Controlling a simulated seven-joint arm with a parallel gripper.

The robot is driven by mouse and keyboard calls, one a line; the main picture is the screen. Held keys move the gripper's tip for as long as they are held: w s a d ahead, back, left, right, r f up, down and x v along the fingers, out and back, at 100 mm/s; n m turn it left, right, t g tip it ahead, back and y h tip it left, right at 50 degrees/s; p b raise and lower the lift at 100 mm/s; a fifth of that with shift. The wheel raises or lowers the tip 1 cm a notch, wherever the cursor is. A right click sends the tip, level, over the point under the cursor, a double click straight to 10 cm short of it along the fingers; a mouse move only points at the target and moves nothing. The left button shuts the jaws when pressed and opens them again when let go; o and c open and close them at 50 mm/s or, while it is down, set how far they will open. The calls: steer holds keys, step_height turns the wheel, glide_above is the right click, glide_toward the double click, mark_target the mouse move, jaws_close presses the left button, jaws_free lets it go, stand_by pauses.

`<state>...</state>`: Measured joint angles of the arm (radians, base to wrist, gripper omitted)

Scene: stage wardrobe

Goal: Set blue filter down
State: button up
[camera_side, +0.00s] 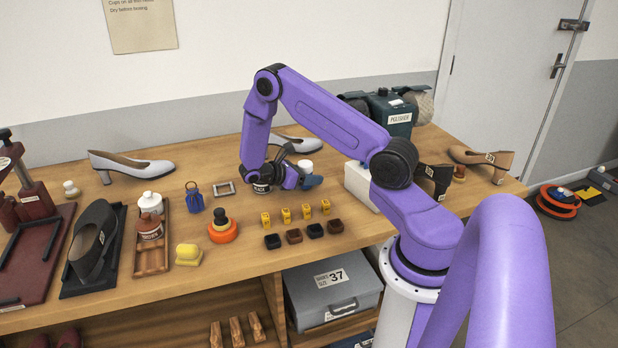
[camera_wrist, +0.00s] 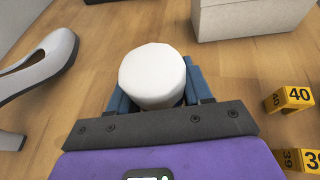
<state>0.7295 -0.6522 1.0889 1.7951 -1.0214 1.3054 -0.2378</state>
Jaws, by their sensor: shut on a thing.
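My gripper (camera_side: 310,178) is low over the middle of the bench, its blue fingers closed on a white-topped round thing (camera_wrist: 153,76). This white top also shows in the side view (camera_side: 305,166). The fingers hide most of its lower part, and only a thin dark edge shows under the white. I cannot tell whether its base touches the bench. I see nothing in the jaws that is plainly a blue filter. A small blue thing with a ring on top (camera_side: 194,198) stands apart, left of my gripper.
Yellow number markers (camera_side: 285,215) and dark small blocks (camera_side: 293,236) stand in front. A pale shoe (camera_wrist: 38,75) is left in the wrist view. A pale box (camera_side: 360,186) is close on the right. An orange-based thing (camera_side: 222,231) stands front left.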

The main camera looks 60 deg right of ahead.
steer(key=shift+f, duration=0.35)
steer(key=o, duration=1.1)
steer(key=shift+f, duration=0.15)
steer(key=shift+c, duration=0.2)
